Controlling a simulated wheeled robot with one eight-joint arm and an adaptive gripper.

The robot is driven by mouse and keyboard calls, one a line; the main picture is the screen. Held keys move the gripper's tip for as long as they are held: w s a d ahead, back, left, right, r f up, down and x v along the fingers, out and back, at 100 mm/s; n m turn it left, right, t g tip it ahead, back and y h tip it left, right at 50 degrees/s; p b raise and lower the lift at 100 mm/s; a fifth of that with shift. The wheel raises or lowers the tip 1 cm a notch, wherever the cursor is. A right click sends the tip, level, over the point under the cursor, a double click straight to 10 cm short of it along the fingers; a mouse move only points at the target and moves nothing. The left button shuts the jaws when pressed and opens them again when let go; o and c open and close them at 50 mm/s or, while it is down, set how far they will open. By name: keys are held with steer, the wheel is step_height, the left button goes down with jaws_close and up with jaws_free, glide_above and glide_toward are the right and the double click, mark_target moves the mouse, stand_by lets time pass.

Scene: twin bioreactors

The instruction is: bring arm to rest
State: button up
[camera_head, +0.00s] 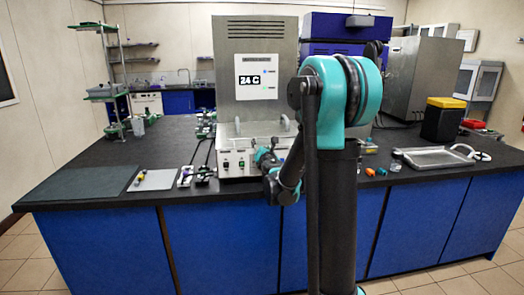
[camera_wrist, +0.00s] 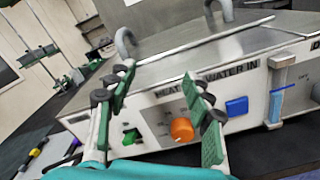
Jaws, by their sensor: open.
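In the wrist view my gripper (camera_wrist: 157,84) is open, with its two green-padded fingers spread apart and nothing between them. It is in front of the panel of a grey bioreactor unit (camera_wrist: 165,108), which has an orange knob (camera_wrist: 182,129) and a blue button (camera_wrist: 237,106). I cannot tell whether the fingers touch the panel. In the head view my arm is bent, with its teal joint high and the wrist low in front of the bioreactor (camera_head: 256,75), whose display reads 24 C. The arm hides part of the unit there.
The dark bench (camera_head: 100,155) has blue cabinets below. A dark mat (camera_head: 80,186) and a small grey board (camera_head: 153,180) lie at its left. A metal tray (camera_head: 433,157) and a black-and-yellow bin (camera_head: 442,120) are at the right. A green stand (camera_head: 112,90) rises at the back left.

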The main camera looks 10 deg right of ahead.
steer(key=s+d+f+m+g+h, duration=0.35)
steer(key=s+d+m, duration=0.25)
steer(key=s+m, duration=0.4)
steer(key=s+d+f+m+g+h, duration=0.25)
steer(key=s+d+f+m, duration=0.25)
steer(key=s+d+m, duration=0.3)
steer(key=s+a+f+m+g+y, duration=0.2)
steer(key=s+a+f+m, duration=0.1)
steer(key=s, duration=0.5)
steer(key=s+a+f+m+g+y, duration=0.2)
steer(key=s+a+f+m+g, duration=0.1)
steer(key=s+f, duration=0.3)
steer(key=s+a+f+m+g+y, duration=0.2)
steer(key=s+a+f+m, duration=0.2)
steer(key=s, duration=0.5)
steer(key=shift+s+f+m+g, duration=0.4)
steer(key=shift+f+m, duration=0.2)
steer(key=shift+m, duration=0.1)
steer(key=shift+w, duration=0.1)
